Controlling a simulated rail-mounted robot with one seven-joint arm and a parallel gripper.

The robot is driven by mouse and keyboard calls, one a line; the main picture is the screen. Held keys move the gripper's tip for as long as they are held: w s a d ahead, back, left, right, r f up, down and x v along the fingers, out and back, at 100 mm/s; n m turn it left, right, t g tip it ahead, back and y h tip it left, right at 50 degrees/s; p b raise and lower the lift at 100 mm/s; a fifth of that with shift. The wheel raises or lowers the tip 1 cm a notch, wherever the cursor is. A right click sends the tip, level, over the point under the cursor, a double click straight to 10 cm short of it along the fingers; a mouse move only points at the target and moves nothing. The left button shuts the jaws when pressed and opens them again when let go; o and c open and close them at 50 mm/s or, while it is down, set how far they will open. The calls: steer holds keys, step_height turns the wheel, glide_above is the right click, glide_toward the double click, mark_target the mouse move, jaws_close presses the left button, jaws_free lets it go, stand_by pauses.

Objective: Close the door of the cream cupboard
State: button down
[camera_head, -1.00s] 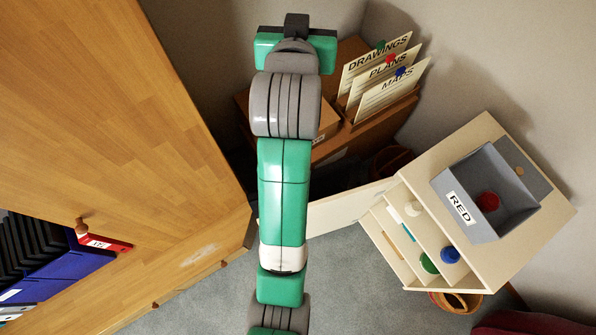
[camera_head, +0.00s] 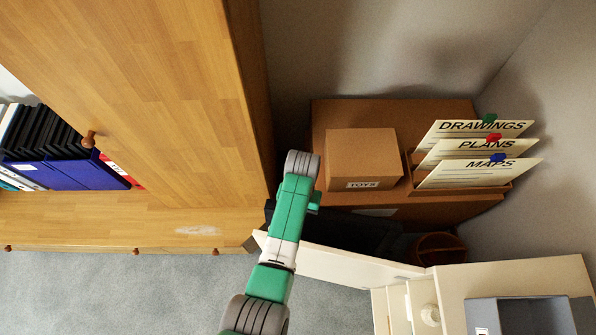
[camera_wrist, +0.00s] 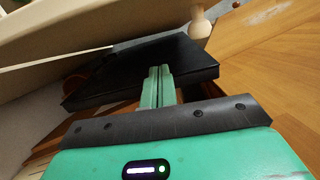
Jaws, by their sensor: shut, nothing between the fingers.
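The cream cupboard (camera_head: 452,287) stands at the lower right of the head view, cut off by the frame edge. Its door (camera_head: 350,265) stands wide open, reaching left toward the wooden furniture. In the wrist view the door (camera_wrist: 95,22) crosses the upper left, with a pale round knob (camera_wrist: 199,24) at its right. My gripper (camera_wrist: 159,72) is shut and empty, its green fingertips over a black box and apart from the knob. In the head view my arm crosses the door's free end and mostly hides the gripper, which is on the door's far side.
A wooden cabinet (camera_head: 150,90) fills the left, close to the door's free end. Behind the door are a black box (camera_head: 350,232), a brown box marked TOYS (camera_head: 360,155) and a file holder (camera_head: 470,190). A grey tray (camera_head: 520,315) sits on the cupboard. Carpet in front is clear.

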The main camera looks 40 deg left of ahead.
steer(key=s+d+f, duration=0.3)
steer(key=s+f, duration=0.1)
steer(key=f, duration=0.1)
steer(key=shift+s+f, duration=0.3)
steer(key=shift+f, duration=0.1)
steer(key=shift+p, duration=0.3)
